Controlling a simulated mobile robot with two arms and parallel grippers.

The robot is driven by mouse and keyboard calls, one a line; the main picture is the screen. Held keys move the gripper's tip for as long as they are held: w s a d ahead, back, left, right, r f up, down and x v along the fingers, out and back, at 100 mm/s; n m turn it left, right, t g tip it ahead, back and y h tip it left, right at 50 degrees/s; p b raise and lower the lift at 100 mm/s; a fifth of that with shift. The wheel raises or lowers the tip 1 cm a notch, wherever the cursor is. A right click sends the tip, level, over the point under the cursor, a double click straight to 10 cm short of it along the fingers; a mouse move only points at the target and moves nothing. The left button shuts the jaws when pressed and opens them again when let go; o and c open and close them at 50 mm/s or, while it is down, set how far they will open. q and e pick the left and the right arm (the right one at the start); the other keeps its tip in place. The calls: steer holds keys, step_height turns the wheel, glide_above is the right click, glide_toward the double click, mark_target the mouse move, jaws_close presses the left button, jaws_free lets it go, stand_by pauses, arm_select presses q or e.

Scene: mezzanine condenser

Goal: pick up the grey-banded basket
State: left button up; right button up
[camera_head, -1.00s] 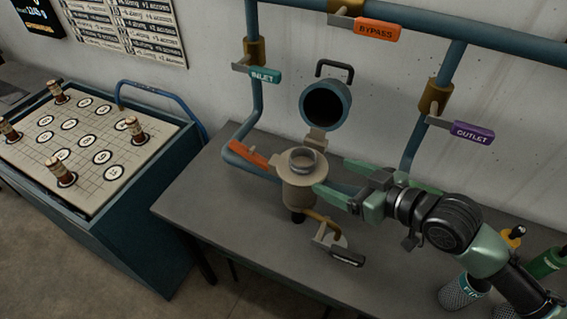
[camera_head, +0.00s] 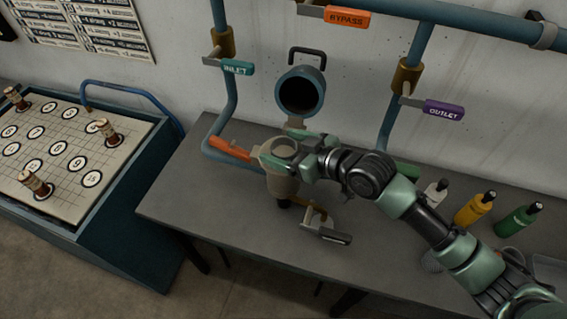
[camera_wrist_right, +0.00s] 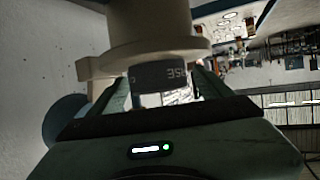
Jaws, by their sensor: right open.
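The grey-banded basket (camera_wrist_right: 165,75) shows in the right wrist view as a short dark grey band with partly readable, upside-down lettering. It sticks out of the beige flanged housing (camera_wrist_right: 155,25). In the head view its round rim (camera_head: 284,146) shows at the mouth of the housing (camera_head: 283,184), partly hidden by my gripper. My right gripper (camera_head: 285,153) is open, with one green finger on each side of the basket. In the wrist view the fingers (camera_wrist_right: 165,92) flank the band; I cannot tell whether they touch it. My left gripper is not in view.
The round lid (camera_head: 301,92) stands open behind the housing. An orange handle (camera_head: 231,148) is at its left, a clamp lever (camera_head: 326,236) in front. Yellow (camera_head: 474,209) and green (camera_head: 519,220) bottles stand at the right. The table's left part (camera_head: 185,190) is clear.

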steer(key=shift+d, duration=0.15)
steer(key=c, duration=0.3)
jaws_close()
steer(key=shift+r, duration=0.1)
